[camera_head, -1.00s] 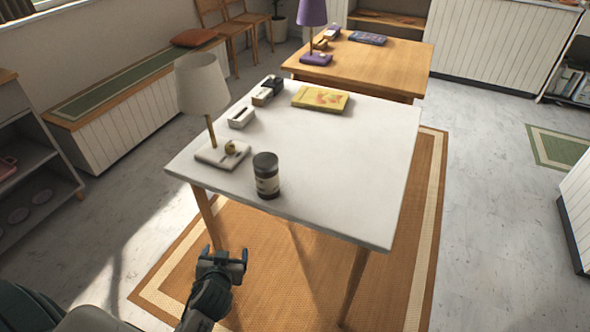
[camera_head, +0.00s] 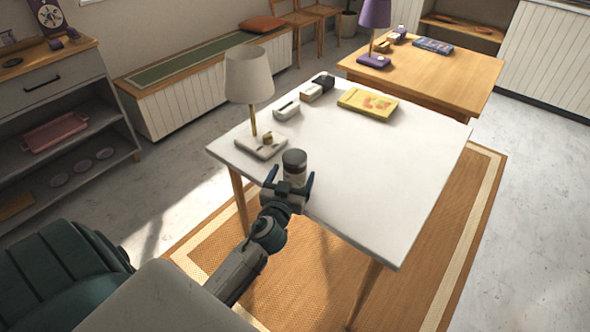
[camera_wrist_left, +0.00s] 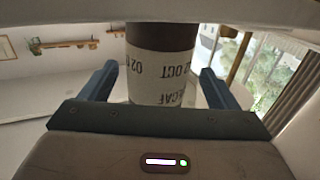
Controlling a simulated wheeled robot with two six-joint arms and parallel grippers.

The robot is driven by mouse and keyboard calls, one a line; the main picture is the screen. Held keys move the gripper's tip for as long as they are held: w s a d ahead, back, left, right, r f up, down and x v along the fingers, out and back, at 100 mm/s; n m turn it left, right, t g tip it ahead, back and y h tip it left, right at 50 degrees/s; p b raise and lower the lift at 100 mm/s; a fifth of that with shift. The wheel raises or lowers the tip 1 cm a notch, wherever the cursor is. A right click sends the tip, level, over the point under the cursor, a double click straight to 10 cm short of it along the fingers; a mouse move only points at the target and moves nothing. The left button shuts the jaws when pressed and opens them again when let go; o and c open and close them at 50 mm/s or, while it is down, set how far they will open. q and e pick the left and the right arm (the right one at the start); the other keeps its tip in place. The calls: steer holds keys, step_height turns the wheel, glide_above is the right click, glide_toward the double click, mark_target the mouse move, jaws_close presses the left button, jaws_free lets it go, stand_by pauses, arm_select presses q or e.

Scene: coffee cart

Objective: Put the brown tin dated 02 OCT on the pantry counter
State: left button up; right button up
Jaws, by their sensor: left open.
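The brown tin (camera_head: 294,162) stands upright near the front edge of the white table (camera_head: 390,190). Its lid is dark and its label pale. In the left wrist view the tin (camera_wrist_left: 161,70) shows upside-down print reading "02 OCT" and "DECAF". My left gripper (camera_head: 289,180) is open at the near side of the tin, with the tin between or just ahead of its blue fingers. In the left wrist view the fingers (camera_wrist_left: 158,88) stand on both sides of the tin with gaps. My right gripper is not in view.
A white lamp (camera_head: 249,80) stands just left of the tin. Small boxes (camera_head: 287,110) and a yellow book (camera_head: 367,103) lie farther back. The table's right half is clear. A wooden table (camera_head: 440,72) stands behind, and a grey shelf unit (camera_head: 60,120) is at the left.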

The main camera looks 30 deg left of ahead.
arm_select(q)
steer(key=shift+f+p+x, duration=0.2)
steer(key=shift+p+x, duration=0.15)
steer(key=shift+x, duration=1.45)
steer(key=shift+d, duration=0.15)
steer(key=c, duration=1.4)
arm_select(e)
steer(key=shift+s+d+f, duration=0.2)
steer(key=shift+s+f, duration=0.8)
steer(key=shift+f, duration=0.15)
arm_select(q)
steer(key=shift+r, duration=0.15)
